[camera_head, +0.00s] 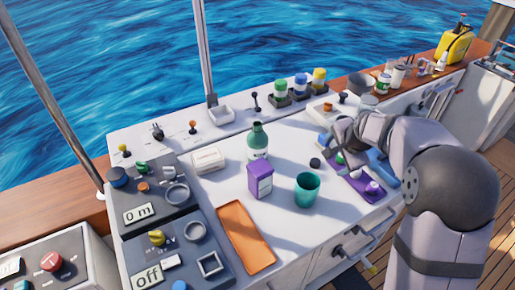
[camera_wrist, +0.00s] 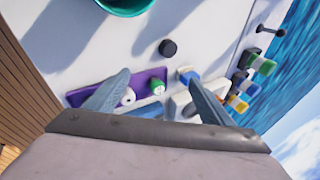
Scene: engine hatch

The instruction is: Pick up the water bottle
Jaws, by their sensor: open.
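A green bottle with a dark cap and a pale label (camera_head: 258,143) stands upright near the middle of the white worktop in the head view. A purple box (camera_head: 260,180) stands just in front of it and hides a little of its lower part. My gripper (camera_head: 345,140) is right of the bottle, apart from it, above the right side of the worktop. In the wrist view its two fingers (camera_wrist: 157,76) are spread apart with nothing held between them. The bottle is not visible in the wrist view.
A teal cup (camera_head: 307,189) and a small black disc (camera_head: 315,163) lie between my gripper and the bottle's side. A purple tray (camera_wrist: 75,98) with small items is under my gripper. An orange tray (camera_head: 245,237) is in front. Colored jars (camera_head: 300,86) line the back.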

